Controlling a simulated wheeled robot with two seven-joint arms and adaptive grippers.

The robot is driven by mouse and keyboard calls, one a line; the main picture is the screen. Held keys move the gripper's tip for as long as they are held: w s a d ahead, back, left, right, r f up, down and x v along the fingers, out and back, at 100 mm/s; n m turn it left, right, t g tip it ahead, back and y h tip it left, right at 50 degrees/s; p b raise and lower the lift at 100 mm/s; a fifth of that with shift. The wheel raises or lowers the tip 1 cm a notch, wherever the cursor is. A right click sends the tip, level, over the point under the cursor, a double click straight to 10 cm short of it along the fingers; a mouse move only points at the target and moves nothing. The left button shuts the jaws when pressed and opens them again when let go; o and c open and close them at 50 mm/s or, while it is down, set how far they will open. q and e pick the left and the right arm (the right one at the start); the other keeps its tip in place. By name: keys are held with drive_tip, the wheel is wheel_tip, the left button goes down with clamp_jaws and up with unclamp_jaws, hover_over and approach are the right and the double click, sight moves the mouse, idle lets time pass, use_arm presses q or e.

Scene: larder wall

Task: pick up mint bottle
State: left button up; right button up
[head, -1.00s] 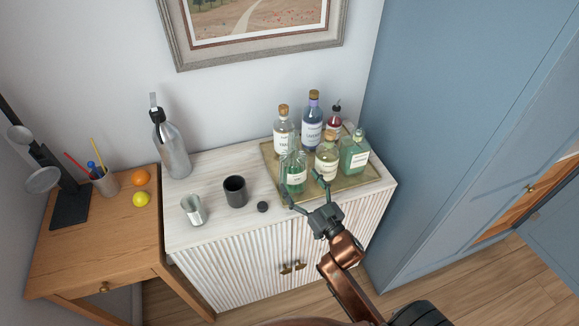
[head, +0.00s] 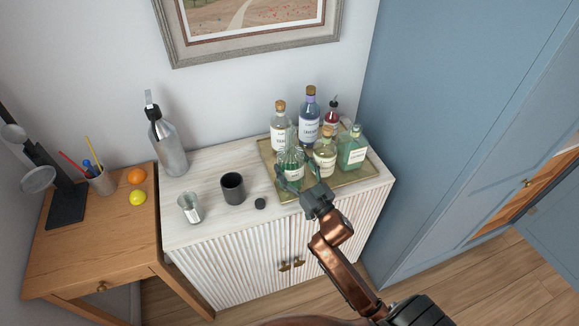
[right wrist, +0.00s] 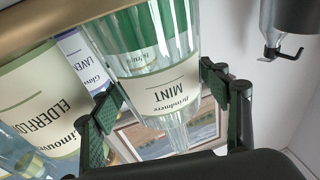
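The mint bottle (head: 291,171) is clear ribbed glass with green contents and a pale label. It stands upright at the front left of the brass tray (head: 343,182). My right gripper (head: 298,179) is open, with one finger on each side of the bottle's body. In the right wrist view the label reading MINT (right wrist: 172,95) sits between the green finger pads (right wrist: 168,112). I cannot tell whether either pad touches the glass. My left gripper is not in view.
The elderflower bottle (head: 325,158) stands close to the right of the mint bottle. Behind are a clear corked bottle (head: 279,133) and a lavender bottle (head: 309,124). A green bottle (head: 353,152) is at the right. A black stopper (head: 260,203) and dark cup (head: 233,189) are left of the tray.

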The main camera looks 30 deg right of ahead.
drive_tip(key=c, duration=1.3)
drive_tip(key=shift+r, duration=0.15)
drive_tip(key=shift+r, duration=0.15)
